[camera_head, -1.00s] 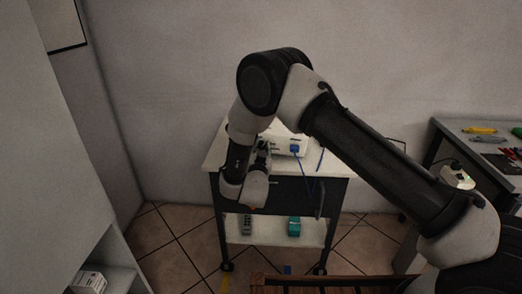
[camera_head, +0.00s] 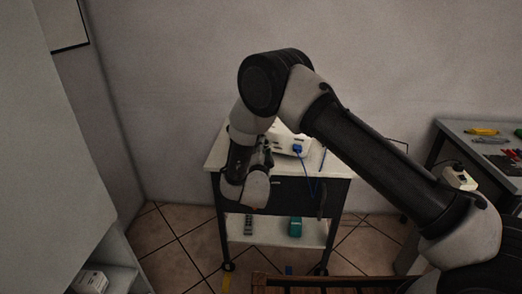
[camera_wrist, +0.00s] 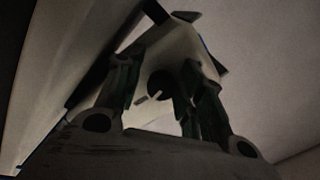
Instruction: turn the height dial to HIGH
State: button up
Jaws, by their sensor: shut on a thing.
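The white device (camera_head: 288,141) stands on top of the small cart (camera_head: 219,161) in the head view, partly hidden by my arm. In the wrist view its pale face (camera_wrist: 180,55) shows a round dark dial (camera_wrist: 158,82) with a short white mark pointing to the lower left. My gripper (camera_wrist: 160,78) has its fingers on either side of the dial and is shut on it. In the head view my gripper (camera_head: 266,152) is mostly hidden behind my wrist, at the device's left end. Dial lettering cannot be read.
A blue plug (camera_head: 297,149) with a blue cable sits in the device's front. The cart's lower shelf holds a teal thing (camera_head: 295,227) and a grey one (camera_head: 248,224). A workbench (camera_head: 452,128) with tools stands at the right. A pale cabinet (camera_head: 50,150) is at the left.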

jog(key=shift+o, duration=0.5)
jog(key=shift+s+d+f+m+h, duration=0.1)
jog(key=shift+d+f+m+h, duration=0.2)
jog(key=shift+d+f+m, duration=0.25)
jog(key=o, duration=0.7)
jog(key=shift+d, duration=0.1)
jog(key=shift+r, duration=0.1)
jog(key=shift+a+r, duration=0.2)
jog(key=shift+a, duration=0.1)
jog(key=s, duration=1.2)
jog(key=shift+a, duration=0.2)
